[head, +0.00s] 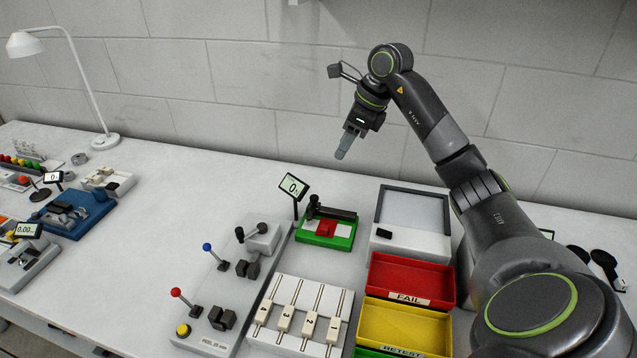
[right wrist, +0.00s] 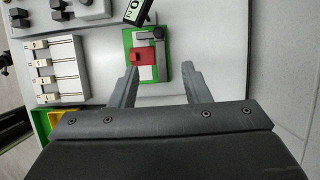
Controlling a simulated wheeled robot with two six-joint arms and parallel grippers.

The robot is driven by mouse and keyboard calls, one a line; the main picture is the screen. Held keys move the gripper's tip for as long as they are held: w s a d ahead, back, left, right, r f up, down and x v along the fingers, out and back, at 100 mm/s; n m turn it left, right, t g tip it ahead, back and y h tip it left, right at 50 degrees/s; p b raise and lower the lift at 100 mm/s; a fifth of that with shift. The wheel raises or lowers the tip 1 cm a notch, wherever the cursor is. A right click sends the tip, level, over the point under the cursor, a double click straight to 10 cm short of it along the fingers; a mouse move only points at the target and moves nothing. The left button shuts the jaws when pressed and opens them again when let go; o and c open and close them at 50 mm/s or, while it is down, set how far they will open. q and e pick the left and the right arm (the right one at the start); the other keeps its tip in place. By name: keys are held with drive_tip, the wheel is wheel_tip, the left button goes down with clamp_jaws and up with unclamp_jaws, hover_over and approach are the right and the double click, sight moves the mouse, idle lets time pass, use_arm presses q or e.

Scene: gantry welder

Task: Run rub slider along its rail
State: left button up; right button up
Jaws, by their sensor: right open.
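The rub tester has a green base (head: 324,241) and stands mid-table; it also shows in the right wrist view (right wrist: 128,42). A red block (head: 326,229), which looks like the slider, sits on it beside a dark bar (head: 331,213). In the right wrist view the red block (right wrist: 145,58) lies ahead of the fingertips, nearer the left finger. My right gripper (head: 342,152) is raised above and behind the tester, pointing down. In the right wrist view its two fingers (right wrist: 160,75) are apart with nothing between them. My left gripper is out of view.
A small display (head: 294,186) reading 0 stands left of the tester. A grey framed box (head: 410,243) is to its right. Red FAIL (head: 408,280) and yellow RETEST (head: 404,328) trays are in front right. A panel with several numbered sliders (head: 299,308) lies in front. Lever fixtures stand left.

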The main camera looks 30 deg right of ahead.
drive_tip(key=p, duration=0.1)
approach(315, 197)
drive_tip(key=p+x, duration=0.2)
drive_tip(key=x, duration=0.5)
drive_tip(key=shift+w, duration=0.1)
drive_tip(key=shift+w+a+f, duration=0.15)
drive_tip(key=shift+f, duration=0.35)
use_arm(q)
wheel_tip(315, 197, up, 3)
use_arm(e)
drive_tip(key=shift+c, duration=0.2)
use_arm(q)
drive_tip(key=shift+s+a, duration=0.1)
use_arm(e)
clamp_jaws()
